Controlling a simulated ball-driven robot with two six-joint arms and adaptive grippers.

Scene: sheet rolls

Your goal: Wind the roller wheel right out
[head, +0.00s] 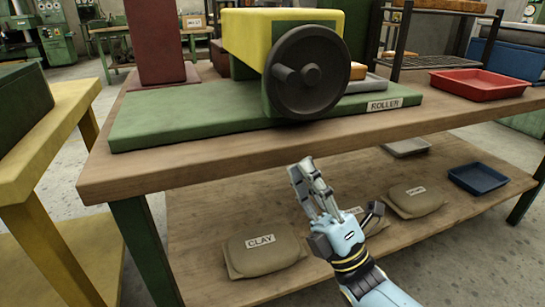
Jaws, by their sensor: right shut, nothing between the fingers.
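The roller (180,113) stands on the wooden workbench, with a green base, a yellow top and a label reading ROLLER. Its dark roller wheel (318,92) faces me, with a stubby handle (286,74) on the wheel's left side. My right gripper (303,168) is in front of the bench edge, below the wheel and apart from it. Its fingers are shut and empty, pointing up and to the left. My left gripper is not in view.
The workbench edge (220,173) lies between my gripper and the roller base. A red tray (478,84) sits on the bench at right. The lower shelf holds a CLAY bag (262,258), another bag (415,203) and a blue tray (478,179). A yellow table (45,140) stands at left.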

